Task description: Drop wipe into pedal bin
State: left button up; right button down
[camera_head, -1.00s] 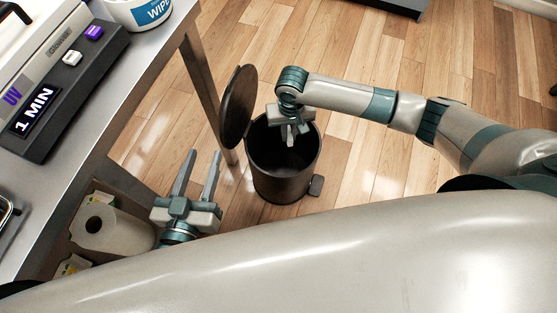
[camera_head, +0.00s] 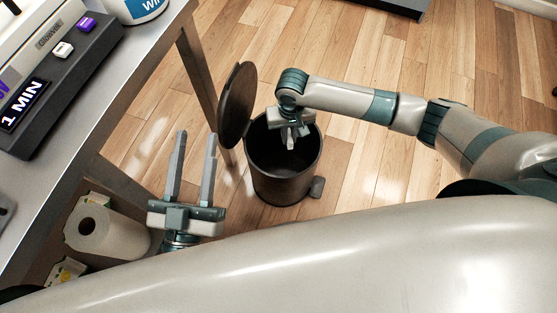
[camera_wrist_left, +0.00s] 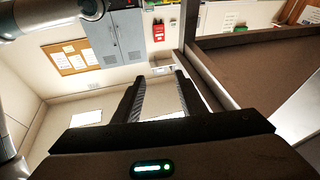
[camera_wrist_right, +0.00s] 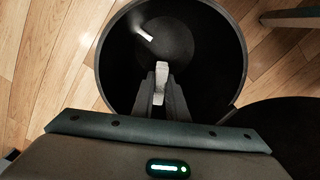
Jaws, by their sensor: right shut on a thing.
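The black pedal bin (camera_head: 280,187) stands on the floor with its round lid (camera_head: 237,105) raised. My right gripper (camera_head: 291,142) points down over the bin's open mouth. In the right wrist view its fingers are shut on a small white wipe (camera_wrist_right: 161,78), above the dark inside of the bin (camera_wrist_right: 115,65). A small pale strip (camera_wrist_right: 145,33) shows deeper inside the bin; I cannot tell what it is. My left gripper (camera_head: 195,138) is open and empty, left of the bin; its parted fingers also show in the left wrist view (camera_wrist_left: 158,80).
A metal workbench (camera_head: 150,65) on the left carries a UV device (camera_head: 50,85) and a wipes tub (camera_head: 140,8). A paper roll (camera_head: 105,230) sits below it. A table leg (camera_head: 197,75) stands close behind the lid. The wooden floor right of the bin is clear.

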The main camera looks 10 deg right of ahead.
jog(key=c, duration=1.7)
grip_release()
jog(key=shift+o, duration=0.2)
